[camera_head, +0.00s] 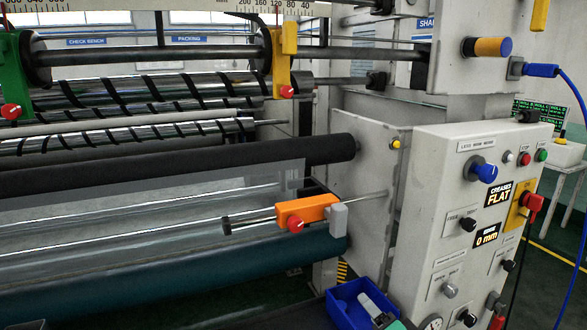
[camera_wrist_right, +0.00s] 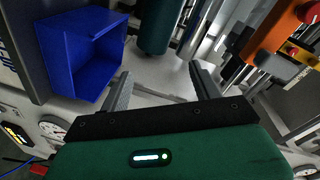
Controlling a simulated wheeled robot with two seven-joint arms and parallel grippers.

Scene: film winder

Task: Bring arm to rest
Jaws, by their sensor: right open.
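My right gripper (camera_head: 372,306) shows at the bottom edge of the head view, in front of the blue bin, mostly cut off by the frame. In the right wrist view its two dark fingers (camera_wrist_right: 163,86) stand wide apart with nothing between them. Its green body fills the bottom of that view. My left gripper is not in view.
The blue bin (camera_head: 342,310) is close to my right gripper and also shows in the wrist view (camera_wrist_right: 75,52). An orange unit with a red knob (camera_head: 308,209) sits by the film rollers. The control panel (camera_head: 470,215) stands to the right.

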